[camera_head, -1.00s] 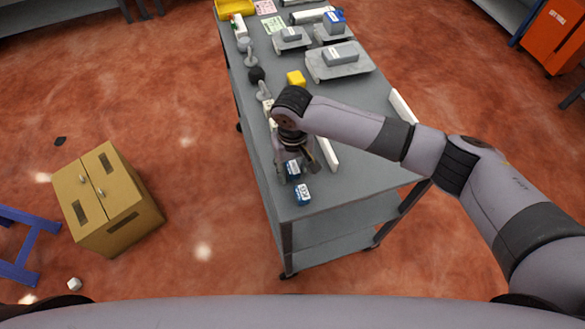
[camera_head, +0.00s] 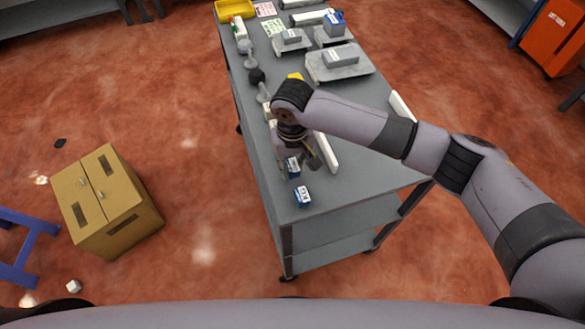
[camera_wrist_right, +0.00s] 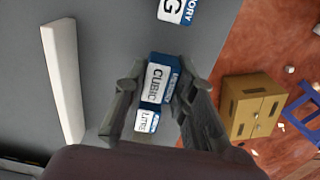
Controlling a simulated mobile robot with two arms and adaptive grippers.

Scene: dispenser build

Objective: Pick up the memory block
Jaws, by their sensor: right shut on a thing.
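My right gripper (camera_head: 300,168) is over the near left part of the grey cart. In the wrist view it (camera_wrist_right: 158,95) is shut on a blue block (camera_wrist_right: 154,84) with a white label reading "CUBIC". A smaller label, seemingly "LITRE", shows just below it; I cannot tell whether it is on the same block. The held block also shows in the head view (camera_head: 292,166), partly hidden by the gripper. A second blue-and-white block (camera_head: 303,197) lies apart, nearer the cart's front edge. Its label in the wrist view (camera_wrist_right: 180,9) ends in "ORY", with a "G" below. My left gripper is out of view.
A white bar (camera_head: 327,152) lies right of the gripper, close by. A yellow block (camera_head: 296,76), dark-headed piece (camera_head: 257,76) and grey trays (camera_head: 313,64) stand farther back. A tan cabinet (camera_head: 106,205) stands on the floor to the left. The cart's front right top is clear.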

